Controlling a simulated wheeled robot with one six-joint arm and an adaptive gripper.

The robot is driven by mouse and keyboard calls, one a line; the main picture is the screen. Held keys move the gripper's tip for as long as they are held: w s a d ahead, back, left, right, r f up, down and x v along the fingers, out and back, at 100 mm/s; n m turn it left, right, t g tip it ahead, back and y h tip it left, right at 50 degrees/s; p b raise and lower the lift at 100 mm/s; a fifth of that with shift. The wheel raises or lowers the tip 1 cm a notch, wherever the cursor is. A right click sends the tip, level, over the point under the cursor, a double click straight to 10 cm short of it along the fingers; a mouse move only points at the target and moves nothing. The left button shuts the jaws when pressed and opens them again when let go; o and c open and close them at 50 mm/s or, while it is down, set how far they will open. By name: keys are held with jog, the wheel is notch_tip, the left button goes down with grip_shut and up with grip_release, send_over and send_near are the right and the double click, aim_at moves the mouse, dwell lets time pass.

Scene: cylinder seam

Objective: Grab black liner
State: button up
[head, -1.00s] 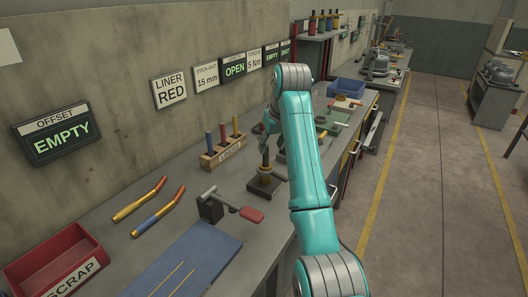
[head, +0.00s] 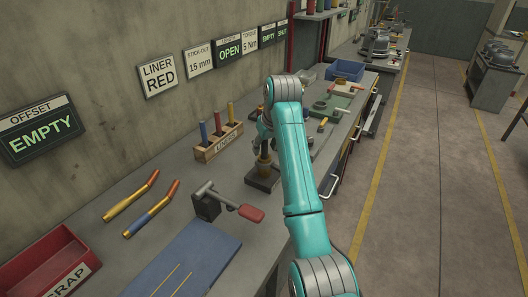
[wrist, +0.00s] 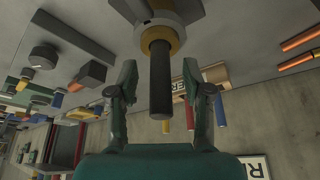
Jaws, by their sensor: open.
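The black liner (wrist: 160,80) stands out of a brass collar (wrist: 158,38) in the wrist view, which looks upside down. In the head view the black liner (head: 264,151) stands upright in the collar on a dark square base (head: 262,180) on the bench. My gripper (wrist: 160,75) is open, with one finger on each side of the liner and a visible gap to both. In the head view my gripper (head: 264,132) is at the liner's upper part, and my arm partly hides it.
A wooden liner rack (head: 219,146) with coloured rods stands behind and left of the base. A red-handled lever tool (head: 215,203), two torch-like tubes (head: 140,207), a blue mat (head: 185,260) and a red scrap bin (head: 50,265) are nearer. The wall sign reads LINER RED (head: 158,75).

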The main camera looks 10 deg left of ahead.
jog(key=shift+x, duration=0.95)
jog(key=shift+s, duration=0.1)
grip_shut()
jog(key=shift+r, duration=0.1)
